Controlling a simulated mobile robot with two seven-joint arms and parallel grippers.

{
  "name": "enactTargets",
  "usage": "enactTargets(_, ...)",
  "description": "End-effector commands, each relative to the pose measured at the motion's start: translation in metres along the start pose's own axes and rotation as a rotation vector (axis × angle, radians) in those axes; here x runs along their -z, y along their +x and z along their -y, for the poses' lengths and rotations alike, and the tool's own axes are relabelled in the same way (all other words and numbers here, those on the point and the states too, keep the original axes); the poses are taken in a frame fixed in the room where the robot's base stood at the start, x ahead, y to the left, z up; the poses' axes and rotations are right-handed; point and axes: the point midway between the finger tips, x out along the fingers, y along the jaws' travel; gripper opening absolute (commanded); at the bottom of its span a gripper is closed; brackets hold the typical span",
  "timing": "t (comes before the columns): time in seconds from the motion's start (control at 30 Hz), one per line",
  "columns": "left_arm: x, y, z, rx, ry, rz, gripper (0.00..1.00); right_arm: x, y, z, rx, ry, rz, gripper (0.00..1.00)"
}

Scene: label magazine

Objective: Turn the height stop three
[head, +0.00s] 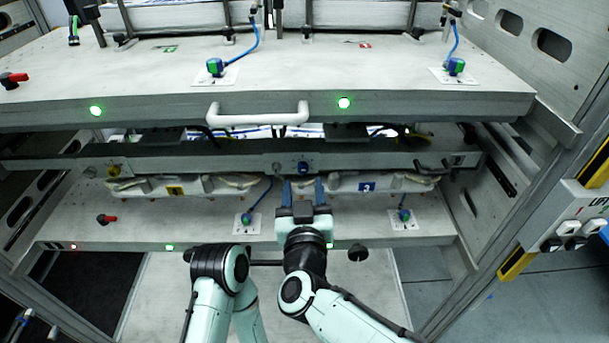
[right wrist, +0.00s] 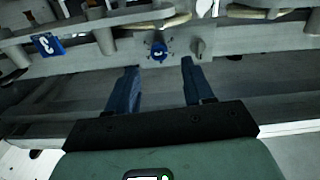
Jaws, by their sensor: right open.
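A blue knob (head: 303,169) sits on the front face of the middle rail, right of a small grey knob (head: 277,168). I cannot read which is height stop three. In the right wrist view the blue knob (right wrist: 158,50) shows a pale mark and the grey knob (right wrist: 198,47) is to its right. My right gripper (head: 303,188) is open and empty, its blue fingers pointing at the rail. In the right wrist view the gripper (right wrist: 159,68) has the blue knob ahead, between the lines of its fingers; contact is not visible.
Above is a grey shelf with a white handle (head: 258,114) and green lights. Below is a shelf (head: 150,222) with a red-black lever (head: 107,219) and blue-green connectors (head: 246,219). A yellow knob (head: 114,170) is on the rail's left. Metal frames stand at both sides.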

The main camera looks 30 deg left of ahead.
Motion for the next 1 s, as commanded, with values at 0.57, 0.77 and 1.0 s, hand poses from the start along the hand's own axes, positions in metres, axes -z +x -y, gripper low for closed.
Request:
enactTargets(0.57, 0.004, 0.003, 0.001, 0.001, -0.001, -0.012, 0.43, -0.001, 0.049, -0.001, -0.001, 0.0, 0.001, 0.52)
enactTargets(0.77, 0.004, 0.003, 0.001, 0.001, -0.001, -0.011, 0.43, -0.001, 0.049, 0.0, 0.0, 0.0, 0.001, 0.35)
enactTargets(1.0, 0.004, 0.003, 0.001, 0.0, -0.001, -0.011, 0.43, -0.001, 0.049, 0.0, 0.0, 0.001, 0.001, 0.0)
